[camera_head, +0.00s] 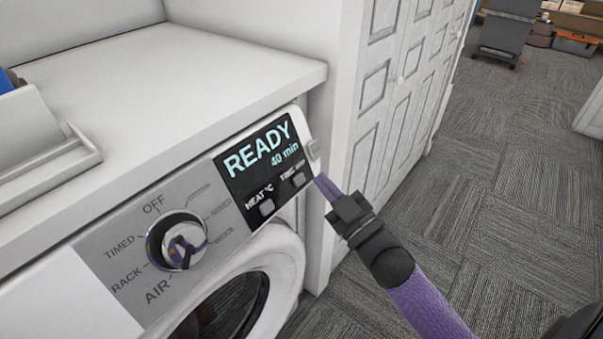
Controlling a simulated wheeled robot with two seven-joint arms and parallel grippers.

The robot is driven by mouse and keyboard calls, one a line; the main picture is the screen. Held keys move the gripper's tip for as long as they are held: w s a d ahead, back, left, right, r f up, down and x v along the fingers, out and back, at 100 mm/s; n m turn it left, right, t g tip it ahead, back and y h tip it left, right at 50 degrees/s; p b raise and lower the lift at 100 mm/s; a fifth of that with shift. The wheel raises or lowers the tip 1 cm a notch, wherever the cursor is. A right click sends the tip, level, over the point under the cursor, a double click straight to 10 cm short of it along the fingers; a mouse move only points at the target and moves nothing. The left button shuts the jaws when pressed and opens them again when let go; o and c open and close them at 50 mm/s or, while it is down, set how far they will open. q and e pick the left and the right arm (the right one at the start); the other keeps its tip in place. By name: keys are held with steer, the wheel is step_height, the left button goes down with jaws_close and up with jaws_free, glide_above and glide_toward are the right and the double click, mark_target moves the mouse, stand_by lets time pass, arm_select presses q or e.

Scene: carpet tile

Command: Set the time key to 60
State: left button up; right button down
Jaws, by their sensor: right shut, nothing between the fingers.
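The dryer's dark display (261,158) reads "READY" and "40 min". Below it are two small grey keys: the heat key (267,207) on the left and the time key (298,179) on the right, under a "TIME" label. My right gripper (322,183) is shut and empty. Its fingertips are just right of the time key, by the panel's right edge; I cannot tell if they touch the machine. The round mode knob (177,241) sits on the grey panel among the labels OFF, TIMED, RACK and AIR. My left gripper is not in view.
A white countertop (190,80) lies above the machine, with a white tray-like holder (45,150) at left. The round door (235,300) is below the panel. White panelled cabinet doors (395,90) stand to the right. Carpet floor (500,180) is open at right.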

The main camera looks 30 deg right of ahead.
arm_select(q)
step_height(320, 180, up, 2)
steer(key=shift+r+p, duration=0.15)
steer(key=shift+p, duration=0.7)
arm_select(e)
steer(key=shift+s+d+r, duration=0.25)
steer(key=shift+s+r, duration=0.1)
steer(key=shift+s, duration=0.3)
steer(key=shift+s+d+r, duration=0.25)
steer(key=shift+s+r, duration=0.05)
steer(key=shift+s, duration=0.3)
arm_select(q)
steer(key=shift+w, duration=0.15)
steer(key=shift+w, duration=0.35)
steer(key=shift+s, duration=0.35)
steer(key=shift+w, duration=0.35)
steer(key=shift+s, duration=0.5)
